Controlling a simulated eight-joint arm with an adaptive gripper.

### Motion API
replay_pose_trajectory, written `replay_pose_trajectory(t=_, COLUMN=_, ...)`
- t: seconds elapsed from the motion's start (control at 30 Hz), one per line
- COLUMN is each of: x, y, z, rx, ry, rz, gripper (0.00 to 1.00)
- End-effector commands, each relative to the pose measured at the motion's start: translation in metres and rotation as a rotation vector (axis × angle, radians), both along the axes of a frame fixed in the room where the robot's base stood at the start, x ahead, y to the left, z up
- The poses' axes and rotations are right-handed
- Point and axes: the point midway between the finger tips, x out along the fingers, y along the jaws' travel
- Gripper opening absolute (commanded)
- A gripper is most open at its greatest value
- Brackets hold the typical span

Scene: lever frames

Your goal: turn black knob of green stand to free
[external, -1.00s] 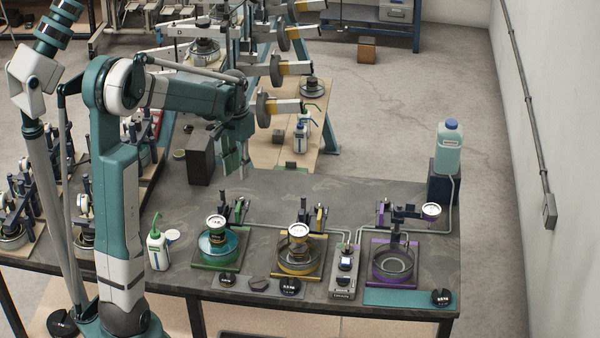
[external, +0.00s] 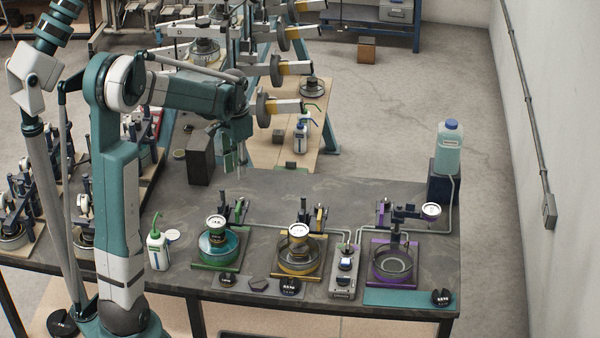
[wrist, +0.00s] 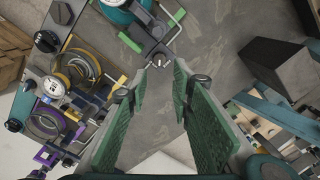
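The green stand (external: 196,265) is on the near part of the dark bench, the leftmost of three similar stands. It carries a teal round pot (external: 212,255) with a white dial (external: 215,222) above it. A dark bracket (external: 226,207) with a green upright rises behind the pot. In the wrist view the dark bracket (wrist: 143,36) shows just beyond my fingertips; I cannot clearly tell its black knob apart from it. My gripper (external: 237,168) hangs above the bench, behind the stand and apart from it. In the wrist view my gripper (wrist: 165,66) is open, with nothing between its green pads.
A yellow stand (external: 278,268) and a purple stand (external: 372,274) are to the right, with a small valve block (external: 344,276) between them. A white bottle (external: 158,252) is at left. A dark box (external: 200,158) stands left of my gripper.

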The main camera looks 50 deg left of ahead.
Motion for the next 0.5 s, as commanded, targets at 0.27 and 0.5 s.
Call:
replay_pose_trajectory(t=0.27, x=0.001, y=0.002, z=-0.007, rx=0.000, ry=0.000, rz=-0.379, gripper=0.24)
replay_pose_trajectory(t=0.5, x=0.001, y=0.002, z=-0.015, rx=0.000, ry=0.000, rz=-0.718, gripper=0.24)
